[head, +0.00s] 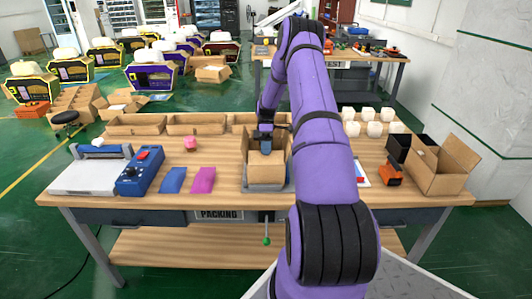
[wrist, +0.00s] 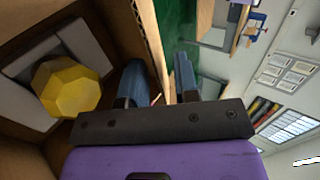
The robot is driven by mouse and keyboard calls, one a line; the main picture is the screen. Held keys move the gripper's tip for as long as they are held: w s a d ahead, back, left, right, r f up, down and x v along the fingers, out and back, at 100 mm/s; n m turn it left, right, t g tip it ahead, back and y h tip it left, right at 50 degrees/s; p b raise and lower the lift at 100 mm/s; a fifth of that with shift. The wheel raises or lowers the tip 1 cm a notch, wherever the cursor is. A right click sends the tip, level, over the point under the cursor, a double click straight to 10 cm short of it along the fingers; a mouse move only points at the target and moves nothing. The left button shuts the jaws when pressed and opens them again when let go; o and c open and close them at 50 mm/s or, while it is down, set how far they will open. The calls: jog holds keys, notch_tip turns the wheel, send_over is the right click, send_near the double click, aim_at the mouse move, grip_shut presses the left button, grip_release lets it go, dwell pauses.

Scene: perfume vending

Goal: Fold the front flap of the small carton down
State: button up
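The small brown carton (head: 266,174) stands on the packing table in the head view, with raised cardboard at its back and sides. My gripper (head: 266,148) points down over it, partly hidden by my arm. In the wrist view, the carton (wrist: 118,18) fills the left side. A yellow faceted object (wrist: 68,89) sits in a grey insert inside it. My gripper (wrist: 158,64) has its two blue fingers apart, with a corrugated cardboard edge showing in the gap between them. I cannot tell whether the fingers touch that cardboard, or which flap it belongs to.
An open carton (head: 441,168) stands on the right beside an orange device (head: 388,174). A pink card (head: 204,180) and a blue card (head: 173,180) lie left of the small carton, near a blue control box (head: 141,172). Several white items and low cardboard trays (head: 197,124) line the back.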

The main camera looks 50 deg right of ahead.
jog(key=v, duration=1)
jog(key=shift+d, duration=0.2)
jog(key=shift+w+r, duration=0.1)
